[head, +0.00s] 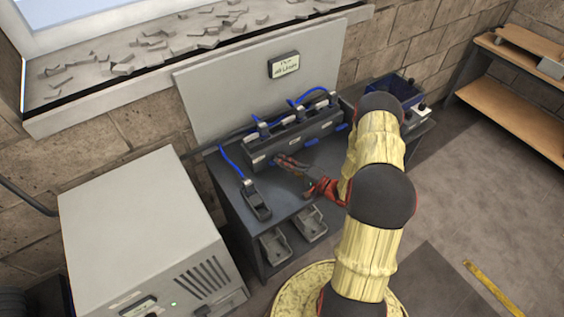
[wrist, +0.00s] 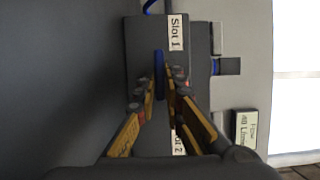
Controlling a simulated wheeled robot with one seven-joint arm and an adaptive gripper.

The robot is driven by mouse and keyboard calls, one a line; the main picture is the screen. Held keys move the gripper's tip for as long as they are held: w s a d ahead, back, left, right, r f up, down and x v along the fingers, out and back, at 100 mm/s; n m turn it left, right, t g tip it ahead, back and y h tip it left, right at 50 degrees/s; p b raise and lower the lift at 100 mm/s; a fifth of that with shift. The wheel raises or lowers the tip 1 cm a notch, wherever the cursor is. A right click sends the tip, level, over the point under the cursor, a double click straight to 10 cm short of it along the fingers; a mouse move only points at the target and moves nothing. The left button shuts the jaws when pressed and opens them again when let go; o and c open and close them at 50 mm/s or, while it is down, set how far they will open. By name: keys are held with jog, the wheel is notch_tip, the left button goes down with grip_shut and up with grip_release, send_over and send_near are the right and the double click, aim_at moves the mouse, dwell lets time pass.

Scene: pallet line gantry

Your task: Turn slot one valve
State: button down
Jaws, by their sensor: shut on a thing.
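The slot one valve handle is a slim blue bar (wrist: 158,70) on the dark face of the rack, below the label "Slot 1" (wrist: 175,33) in the wrist view. It runs lengthwise up and down in that picture. My gripper (wrist: 160,85) has its yellow and grey fingers on both sides of the handle, shut on it. In the head view my gripper (head: 281,162) reaches the left part of the dark rack (head: 300,131) and hides the slot one handle there. The slot 2 label is partly hidden by a finger in the wrist view.
Other blue handles (head: 312,142) stick out along the rack to the right. A black device (head: 256,200) on a blue cable lies on the dark table at the left. Two grey trays (head: 312,224) sit below. A grey cabinet (head: 140,235) stands left; a blue bin (head: 393,89) is behind right.

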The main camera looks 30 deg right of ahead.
dwell(0.4)
jog(key=c, duration=1.9)
grip_release()
jog(key=v, duration=1.2)
jog(key=shift+d+f, duration=0.1)
